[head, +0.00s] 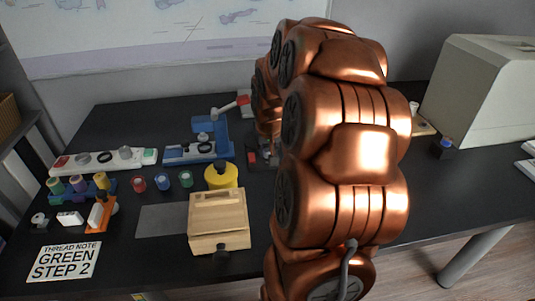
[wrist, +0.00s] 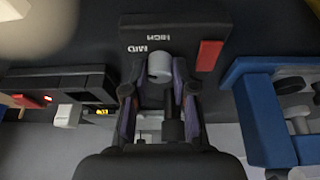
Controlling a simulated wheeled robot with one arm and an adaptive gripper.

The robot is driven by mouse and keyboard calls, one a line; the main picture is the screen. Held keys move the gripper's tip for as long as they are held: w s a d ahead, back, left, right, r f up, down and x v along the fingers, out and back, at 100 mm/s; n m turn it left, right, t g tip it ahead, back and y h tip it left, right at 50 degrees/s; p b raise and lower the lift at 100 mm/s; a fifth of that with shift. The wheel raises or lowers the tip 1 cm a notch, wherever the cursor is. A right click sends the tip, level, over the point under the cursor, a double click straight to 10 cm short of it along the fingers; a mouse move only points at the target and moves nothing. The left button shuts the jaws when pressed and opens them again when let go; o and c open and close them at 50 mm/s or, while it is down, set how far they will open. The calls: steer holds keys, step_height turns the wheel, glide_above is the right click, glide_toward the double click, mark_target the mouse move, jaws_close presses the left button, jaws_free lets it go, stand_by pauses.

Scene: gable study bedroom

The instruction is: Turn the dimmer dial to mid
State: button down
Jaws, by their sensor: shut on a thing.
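The dimmer dial (wrist: 160,67) is a light grey round knob on a dark panel (wrist: 180,26) with white HIGH and MID lettering, seen upside down in the wrist view. The MID label is just beside the knob. My gripper (wrist: 160,92) is shut on the dial, with one finger on each side of it. I cannot make out a pointer mark on the knob, so its setting is unclear. In the head view my copper arm hides most of the gripper and the panel; only a bit of red and dark parts (head: 252,157) show left of the arm.
A red block (wrist: 209,54) sits on the panel beside the dial. A blue device (wrist: 262,115) stands close on the right in the wrist view; a dark box with a red light (wrist: 70,85) is on the left. A wooden box (head: 218,212) and several coloured pieces crowd the black desk.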

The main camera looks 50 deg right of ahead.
stand_by(0.3)
steer(key=c, duration=0.9)
jaws_free()
steer(key=shift+c, duration=0.2)
steer(key=v, duration=1.2)
steer(key=shift+a, duration=0.15)
steer(key=shift+w, duration=0.1)
